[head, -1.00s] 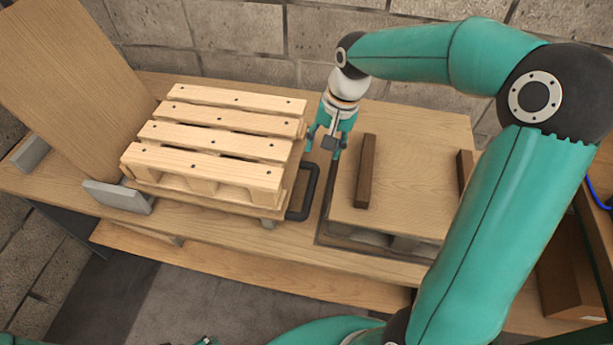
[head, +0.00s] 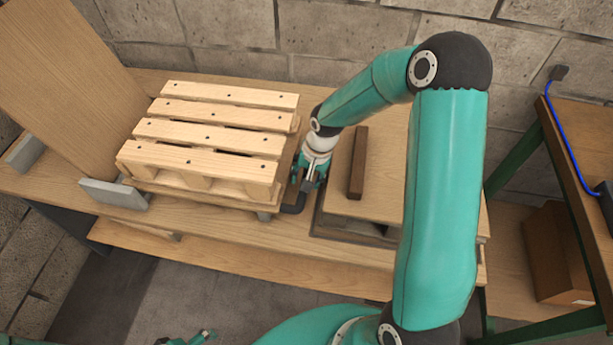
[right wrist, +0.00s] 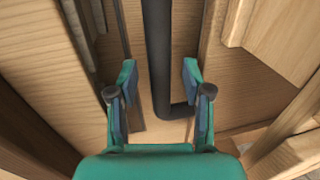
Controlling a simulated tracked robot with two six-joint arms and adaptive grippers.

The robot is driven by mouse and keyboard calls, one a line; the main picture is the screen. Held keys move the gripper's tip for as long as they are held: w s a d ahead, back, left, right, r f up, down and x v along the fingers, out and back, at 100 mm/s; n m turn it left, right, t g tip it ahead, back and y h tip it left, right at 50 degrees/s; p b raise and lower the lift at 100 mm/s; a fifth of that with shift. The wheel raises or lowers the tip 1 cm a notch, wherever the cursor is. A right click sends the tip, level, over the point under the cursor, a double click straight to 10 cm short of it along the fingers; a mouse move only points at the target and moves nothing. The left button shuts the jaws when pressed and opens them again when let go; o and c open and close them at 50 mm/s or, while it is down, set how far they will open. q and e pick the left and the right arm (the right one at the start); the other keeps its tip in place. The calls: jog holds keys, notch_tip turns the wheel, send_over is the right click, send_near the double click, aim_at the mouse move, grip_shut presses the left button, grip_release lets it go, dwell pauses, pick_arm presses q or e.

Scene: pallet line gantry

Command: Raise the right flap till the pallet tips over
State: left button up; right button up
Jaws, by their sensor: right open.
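The pallet (head: 205,140) of pale wood lies flat on the bench, its slats showing in the head view. A black bar handle (head: 293,208) sits at its right side, on the edge of the flap under the pallet; most of this flap is hidden. My right gripper (head: 308,183) is at the handle, partly covering it. In the right wrist view the open fingers (right wrist: 160,97) stand either side of the black bar (right wrist: 158,60), with gaps between. My left gripper (head: 200,337) shows only in part at the bottom edge; its jaws are unclear.
A tall wooden board (head: 75,85) leans at the left, with grey blocks (head: 113,194) by its foot. Right of the handle is a raised wooden panel (head: 385,170) with a dark brown bar (head: 357,163) on it. A stone wall (head: 330,40) stands behind. A brown box (head: 556,255) is at the right.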

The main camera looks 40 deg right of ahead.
jog(key=shift+f, duration=0.15)
grip_shut()
dwell(0.4)
